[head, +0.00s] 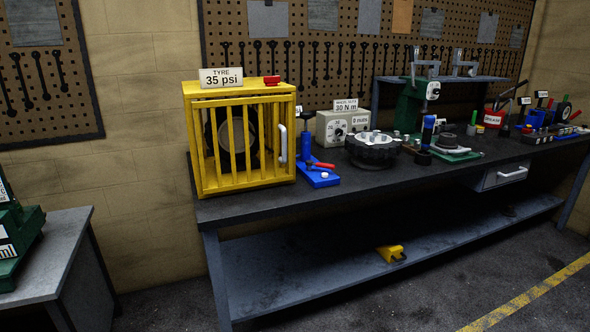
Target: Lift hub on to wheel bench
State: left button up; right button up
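A long dark workbench (240,208) runs along the wall in the head view. On it lies a black, toothed round part with a pale top (373,136). A green plate (460,157) with a small dark round part (448,140) on it lies farther right. I cannot tell which of these, if either, is the hub, or whether this bench is the wheel bench. Neither of my grippers is in view.
A yellow barred cage (240,182) with a dark wheel inside stands at the bench's left end. A blue tool (318,178), a grey meter box (333,128) and a green press (410,105) crowd the top. A yellow object (391,253) lies on the lower shelf (300,265).

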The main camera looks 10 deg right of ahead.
aim_at(509, 211)
jog(key=i+l+z, duration=0.2)
jog(key=i+z, duration=0.25)
jog(key=i+l+z, duration=0.1)
jog(key=i+z, duration=0.2)
jog(key=z, duration=0.2)
jog(key=i+j+z, duration=0.1)
jog(key=i+z, duration=0.35)
jog(key=i+j+z, duration=0.2)
jog(key=z, duration=0.3)
jog(key=i+l+z, duration=0.2)
jog(key=i+z, duration=0.2)
jog(key=i, duration=0.6)
jog(key=i+j+z, duration=0.1)
jog(key=i+z, duration=0.35)
jog(key=i, duration=0.5)
jog(key=i+u, duration=0.1)
jog(key=i, duration=0.6)
jog(key=i+l+u, duration=0.1)
jog(key=i, duration=0.6)
jog(key=i+l, duration=0.15)
jog(key=i, duration=0.55)
jog(key=i+u, duration=0.05)
